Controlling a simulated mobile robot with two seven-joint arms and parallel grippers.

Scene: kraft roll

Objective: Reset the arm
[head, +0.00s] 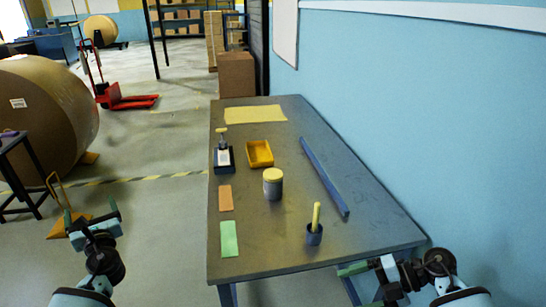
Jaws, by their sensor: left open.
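My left gripper (92,214) is at the lower left, over the floor and left of the table. Its two green-tipped fingers are spread apart, with nothing between them. My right gripper (361,285) is at the lower right, by the near edge of the grey table (255,225). Its fingers point left and stand apart, and I see nothing between them. The lower finger is partly cut off by the bottom of the picture. Neither gripper is holding any of the things on the table.
A large kraft roll (50,115) stands left. A blue wall (420,110) bounds the right.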

